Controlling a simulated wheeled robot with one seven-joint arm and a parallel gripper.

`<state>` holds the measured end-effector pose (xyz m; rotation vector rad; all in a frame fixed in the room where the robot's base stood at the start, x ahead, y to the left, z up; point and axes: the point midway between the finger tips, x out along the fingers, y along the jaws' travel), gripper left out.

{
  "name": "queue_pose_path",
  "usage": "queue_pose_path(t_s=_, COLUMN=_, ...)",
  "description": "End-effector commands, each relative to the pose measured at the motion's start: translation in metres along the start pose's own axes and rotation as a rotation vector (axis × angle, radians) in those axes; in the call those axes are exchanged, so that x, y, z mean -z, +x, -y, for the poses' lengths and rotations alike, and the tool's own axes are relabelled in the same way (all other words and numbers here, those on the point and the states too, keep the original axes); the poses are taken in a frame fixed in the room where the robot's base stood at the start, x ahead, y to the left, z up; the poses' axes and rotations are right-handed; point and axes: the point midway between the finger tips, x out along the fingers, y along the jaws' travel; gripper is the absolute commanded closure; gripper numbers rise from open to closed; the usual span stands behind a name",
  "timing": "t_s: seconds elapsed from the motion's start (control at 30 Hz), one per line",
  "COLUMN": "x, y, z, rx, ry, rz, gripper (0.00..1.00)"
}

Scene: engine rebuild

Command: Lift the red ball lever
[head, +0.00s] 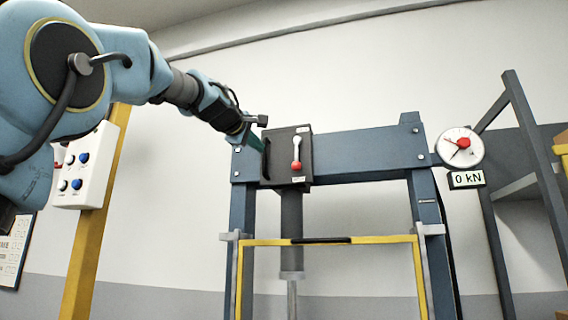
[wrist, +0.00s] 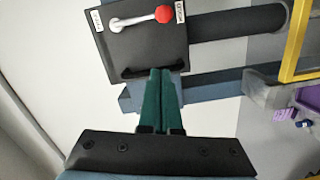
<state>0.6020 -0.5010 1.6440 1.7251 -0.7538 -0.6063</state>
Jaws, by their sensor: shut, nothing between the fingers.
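The red ball (head: 296,166) is at the lower end of a short white lever (head: 297,149), which hangs down on the front of a black box (head: 277,143) on the press. In the wrist view the red ball (wrist: 164,14) is at the top, with the lever (wrist: 128,23) running left from it. My gripper (head: 262,148) is at the left side of the box in the head view. In the wrist view its green fingers (wrist: 161,72) are together and empty, with tips by the box's near edge, apart from the ball. Whether they touch the box cannot be told.
The blue press frame (head: 365,148) carries the box. A dark cylinder (head: 291,220) hangs below it, behind a yellow guard frame (head: 380,240). A round gauge (head: 460,146) and a "0 kN" display (head: 467,179) are at right. A white button panel (head: 83,168) is at left.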

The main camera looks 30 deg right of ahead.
Motion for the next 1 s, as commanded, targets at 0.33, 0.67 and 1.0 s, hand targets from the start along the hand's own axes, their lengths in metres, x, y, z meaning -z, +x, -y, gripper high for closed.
queue_pose_path(t_s=0.33, x=0.001, y=0.019, z=-0.001, rx=0.004, ry=0.0, rz=0.001, gripper=1.0)
queue_pose_path(t_s=0.67, x=0.001, y=0.086, z=-0.003, rx=0.004, ry=0.001, rz=0.001, gripper=1.0)
queue_pose_path(t_s=1.0, x=-0.032, y=0.108, z=-0.001, rx=0.003, ry=0.002, rz=0.001, gripper=1.0)
